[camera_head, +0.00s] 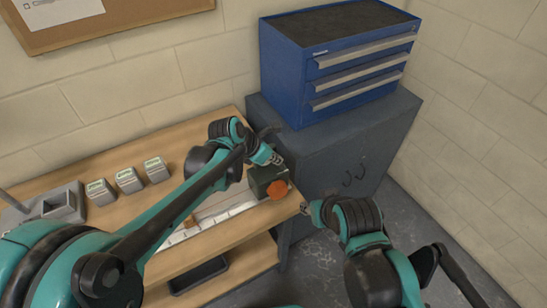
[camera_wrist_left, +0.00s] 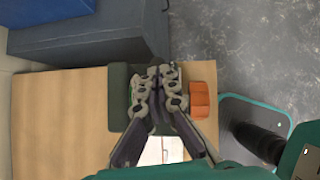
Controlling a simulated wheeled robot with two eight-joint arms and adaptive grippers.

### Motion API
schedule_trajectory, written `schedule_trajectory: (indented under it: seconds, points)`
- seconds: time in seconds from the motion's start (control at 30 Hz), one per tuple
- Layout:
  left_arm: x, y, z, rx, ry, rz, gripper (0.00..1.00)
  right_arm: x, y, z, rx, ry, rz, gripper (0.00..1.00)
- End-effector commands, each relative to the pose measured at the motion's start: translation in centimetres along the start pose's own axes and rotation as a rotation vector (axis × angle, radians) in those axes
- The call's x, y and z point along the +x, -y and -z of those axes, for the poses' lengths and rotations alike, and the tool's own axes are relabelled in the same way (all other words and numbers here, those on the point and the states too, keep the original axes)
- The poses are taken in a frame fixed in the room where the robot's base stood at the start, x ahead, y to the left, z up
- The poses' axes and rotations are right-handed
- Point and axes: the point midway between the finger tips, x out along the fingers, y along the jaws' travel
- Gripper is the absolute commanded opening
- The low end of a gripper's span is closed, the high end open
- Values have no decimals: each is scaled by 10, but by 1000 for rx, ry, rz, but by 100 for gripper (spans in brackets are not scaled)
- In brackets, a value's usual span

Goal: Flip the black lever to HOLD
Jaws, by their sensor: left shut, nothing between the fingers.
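A dark green box (camera_head: 262,176) with an orange knob (camera_head: 277,189) on its side stands at the right end of the wooden bench. My left gripper (camera_head: 274,160) is shut and empty, right at the top of this box. In the left wrist view the shut fingers (camera_wrist_left: 160,72) lie across the middle of the green box (camera_wrist_left: 119,97), and the orange knob (camera_wrist_left: 200,100) is to their right. I cannot make out the black lever or its HOLD mark; the fingers cover part of the box. My right gripper (camera_head: 309,208) is near the bench's right corner, its fingers too small to read.
A grey cabinet (camera_head: 345,150) with a blue drawer unit (camera_head: 285,75) on top stands close behind the box. A light ruled strip (camera_head: 220,215) lies in front of the box.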

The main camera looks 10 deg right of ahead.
Motion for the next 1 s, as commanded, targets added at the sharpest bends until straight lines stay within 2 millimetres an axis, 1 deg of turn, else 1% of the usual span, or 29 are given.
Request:
schedule_trajectory:
  seconds: [0.03,0.33,0.7,1.0]
  points:
    - [0,0,-3,1,0,0,0,-2,0,1,0,0,0,40]
    - [-1,0,-2,0,1,0,0,-2,0,1,0,0,0,40]
    - [-13,0,-11,-1,1,0,0,-12,0,8,0,0,0,40]
    - [-13,-1,-11,-1,1,0,0,-11,0,8,0,0,0,40]
